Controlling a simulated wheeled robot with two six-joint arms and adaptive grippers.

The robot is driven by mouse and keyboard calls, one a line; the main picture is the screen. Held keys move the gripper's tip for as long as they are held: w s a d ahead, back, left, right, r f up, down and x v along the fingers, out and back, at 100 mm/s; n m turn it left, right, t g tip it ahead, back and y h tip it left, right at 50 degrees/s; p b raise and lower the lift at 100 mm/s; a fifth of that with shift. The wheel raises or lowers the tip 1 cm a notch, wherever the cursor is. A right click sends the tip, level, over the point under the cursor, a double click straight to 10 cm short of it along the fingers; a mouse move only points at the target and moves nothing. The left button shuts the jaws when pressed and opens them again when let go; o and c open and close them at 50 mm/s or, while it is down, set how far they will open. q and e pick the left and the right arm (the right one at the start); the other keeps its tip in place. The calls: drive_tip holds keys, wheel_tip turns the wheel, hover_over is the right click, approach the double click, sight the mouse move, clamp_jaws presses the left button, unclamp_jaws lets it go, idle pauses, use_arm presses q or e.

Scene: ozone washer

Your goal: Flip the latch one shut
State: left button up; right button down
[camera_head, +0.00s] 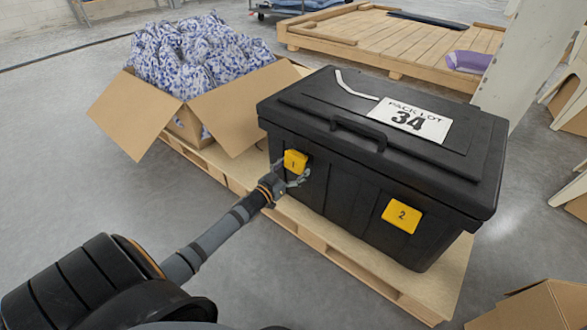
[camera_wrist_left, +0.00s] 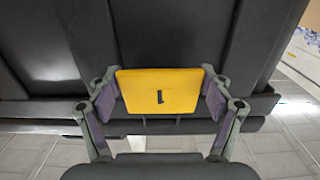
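A closed-lidded black case (camera_head: 335,185) has two yellow latches on its front wall. Latch one (camera_head: 295,160), marked 1, is at the left and seems to stand out a little from the wall. Latch two (camera_head: 402,216), marked 2, is at the right and looks flatter. My left gripper (camera_head: 292,181) is just below and in front of latch one. In the left wrist view, latch one (camera_wrist_left: 160,91) sits between the wide-spread fingers of the left gripper (camera_wrist_left: 162,95). Contact at its side edges is unclear. My right gripper is out of view.
The case stands on a wooden pallet (camera_head: 340,262). An open cardboard box (camera_head: 148,112) with blue-and-white packets is at its left. Another cardboard box (camera_head: 540,308) is at the lower right. A pale post (camera_head: 515,60) rises behind the case. The floor in front is clear.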

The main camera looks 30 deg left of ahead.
use_arm(q)
drive_tip(key=c, duration=0.5)
drive_tip(key=shift+w+f+t+b, duration=0.25)
drive_tip(key=shift+f+t+b, duration=0.05)
drive_tip(key=shift+t+b, duration=0.35)
drive_tip(key=shift+w, duration=0.1)
drive_tip(key=shift+r+t, duration=0.2)
drive_tip(key=shift+t, duration=0.05)
drive_tip(key=o, duration=1.1)
drive_tip(key=shift+o, duration=0.2)
drive_tip(key=s+f, duration=0.2)
drive_tip(key=s, duration=1)
drive_tip(key=shift+a, duration=0.45)
